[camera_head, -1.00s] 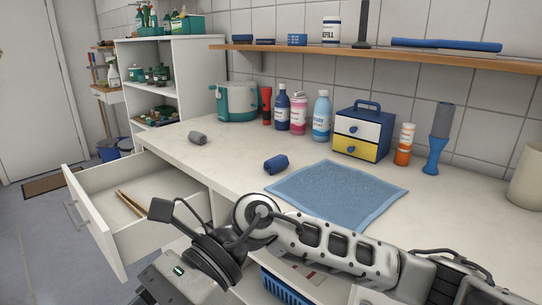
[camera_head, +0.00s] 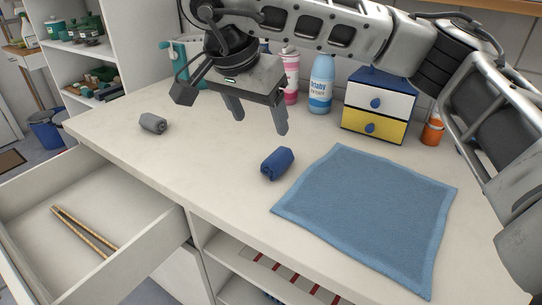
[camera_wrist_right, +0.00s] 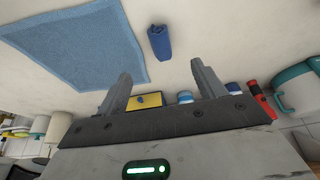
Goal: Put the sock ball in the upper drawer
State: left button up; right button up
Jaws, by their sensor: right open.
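A blue rolled bundle (camera_head: 277,163), which looks like a sock ball, lies on the counter. It also shows in the right wrist view (camera_wrist_right: 160,42). A similar grey bundle (camera_head: 153,123) lies further left. My right gripper (camera_head: 259,120) is open and empty above the counter, a little behind and left of the blue bundle; its fingers show in the wrist view (camera_wrist_right: 160,74). A wide drawer (camera_head: 150,250) under the counter stands open, with thin wooden sticks (camera_head: 84,232) inside. A small blue chest has a shut white upper drawer (camera_head: 372,98) and a shut yellow lower drawer (camera_head: 372,124). My left gripper is out of view.
A blue cloth (camera_head: 365,210) lies flat right of the blue bundle. The counter's front left is clear.

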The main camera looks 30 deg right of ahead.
aim_at(273, 156)
jog(key=x, duration=0.7)
jog(key=shift+f, duration=0.4)
jog(key=x, duration=0.5)
jog(key=shift+w+d+f, duration=0.2)
jog(key=shift+w+d, duration=0.05)
jog(key=shift+w, duration=0.05)
jog(key=c, duration=1.1)
jog(key=shift+r, duration=0.1)
jog(key=shift+c, duration=0.2)
